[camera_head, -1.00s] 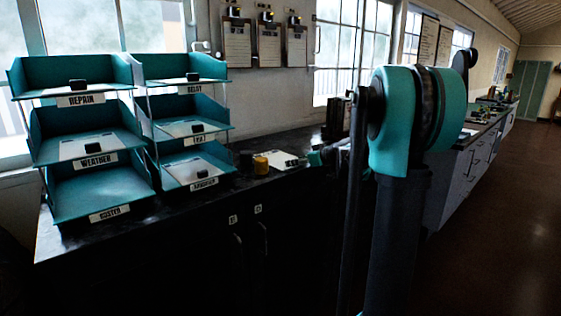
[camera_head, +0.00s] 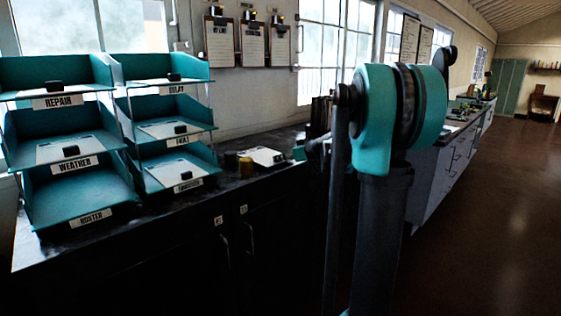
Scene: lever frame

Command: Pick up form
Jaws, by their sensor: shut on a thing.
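A white form (camera_head: 262,156) with dark print or a dark clip shows on or just above the dark counter, right of the trays. My gripper (camera_head: 297,153) is a small teal and dark shape at the form's right edge, shut on it. Its fingertips are too small to make out, and my arm hides part of that area. Other white sheets with black blocks lie in several teal trays, such as the one in the WEATHER tray (camera_head: 72,148). The ROSTER tray (camera_head: 80,196) looks empty.
Clipboards (camera_head: 252,44) hang on the wall behind. A dark upright rack (camera_head: 319,116) stands at the back of the counter. Open floor (camera_head: 480,220) lies to the right.

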